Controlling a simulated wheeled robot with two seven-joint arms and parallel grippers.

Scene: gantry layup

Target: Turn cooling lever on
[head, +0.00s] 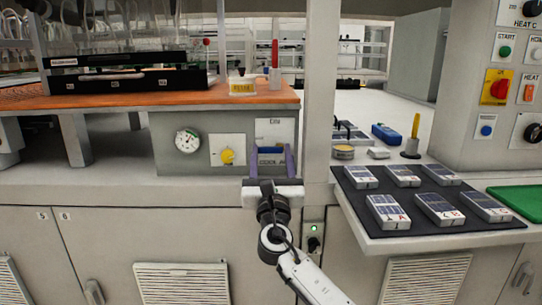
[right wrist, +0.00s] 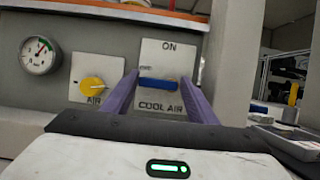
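The cooling lever is a blue bar (right wrist: 158,85) on a pale plate (right wrist: 170,55) marked ON above and COOL AIR below. In the right wrist view the bar lies level, low on the plate below the ON mark. My right gripper (right wrist: 160,92) is open, with one purple finger on each side of the bar. I cannot tell whether the fingers touch it. In the head view the right gripper (head: 271,152) is in front of the same plate (head: 274,130) and hides part of it. My left gripper is not in view.
A yellow AIR knob (head: 228,156) and a round gauge (head: 187,140) are left of the plate on the same grey box. An orange-brown shelf (head: 150,95) overhangs above. A pale post (head: 319,100) stands just right. A dark mat (head: 480,228) with several boxes lies farther right.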

